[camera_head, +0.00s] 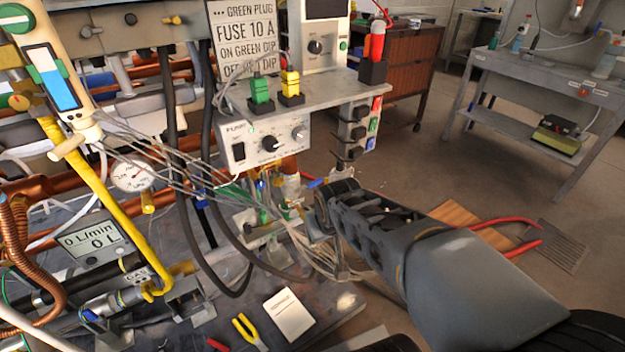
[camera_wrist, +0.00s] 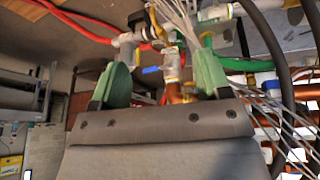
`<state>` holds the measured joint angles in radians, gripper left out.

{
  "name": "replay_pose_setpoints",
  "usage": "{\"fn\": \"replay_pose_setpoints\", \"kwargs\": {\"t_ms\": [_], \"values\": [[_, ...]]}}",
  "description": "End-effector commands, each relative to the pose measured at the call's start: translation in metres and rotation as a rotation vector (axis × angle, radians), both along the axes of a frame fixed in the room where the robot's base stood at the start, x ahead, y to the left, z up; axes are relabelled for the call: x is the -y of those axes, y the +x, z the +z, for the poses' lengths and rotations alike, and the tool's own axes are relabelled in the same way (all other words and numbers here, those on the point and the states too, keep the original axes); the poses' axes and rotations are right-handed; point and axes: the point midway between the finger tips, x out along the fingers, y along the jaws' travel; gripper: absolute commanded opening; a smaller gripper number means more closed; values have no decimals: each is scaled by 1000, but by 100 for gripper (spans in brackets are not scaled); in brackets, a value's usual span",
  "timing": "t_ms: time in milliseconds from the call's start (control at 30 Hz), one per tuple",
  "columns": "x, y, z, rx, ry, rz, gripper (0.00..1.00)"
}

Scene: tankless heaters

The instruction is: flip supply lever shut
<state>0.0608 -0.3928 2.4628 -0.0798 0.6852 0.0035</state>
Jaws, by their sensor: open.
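A small blue lever (camera_wrist: 151,69) sits on a metal valve (camera_wrist: 172,68) on the pipework in the wrist view. Both appear between the two green finger pads of my gripper (camera_wrist: 162,76), with a gap on either side. The jaws are open and hold nothing. In the head view my gripper (camera_head: 320,208) reaches in from the right to the pipes under the control shelf, and a blue lever (camera_head: 314,183) shows just beside it. No label on the lever is readable, and my gripper hides part of the pipes behind it.
A grey shelf (camera_head: 300,105) with a control box (camera_head: 265,143) overhangs the pipes. Thin grey wires (camera_head: 190,165) and a black hose (camera_head: 230,240) hang close on the left. Yellow pliers (camera_head: 246,330) and a white card (camera_head: 289,313) lie on the bench.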

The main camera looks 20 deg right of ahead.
Motion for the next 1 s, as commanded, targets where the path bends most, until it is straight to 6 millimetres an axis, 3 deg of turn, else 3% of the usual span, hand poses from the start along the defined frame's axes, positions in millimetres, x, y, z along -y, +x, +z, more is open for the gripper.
{"fn": "replay_pose_setpoints", "kwargs": {"t_ms": [200, 267, 400, 533, 700, 1000], "values": [[62, 107, -47, 325, -124, 20, 91], [78, 133, -60, 429, -146, 46, 97], [105, 178, -91, 653, -144, 127, 97], [120, 198, -118, 838, -104, 196, 97], [130, 203, -144, 1023, -27, 260, 97], [133, 201, -160, 1176, 56, 299, 97]]}}
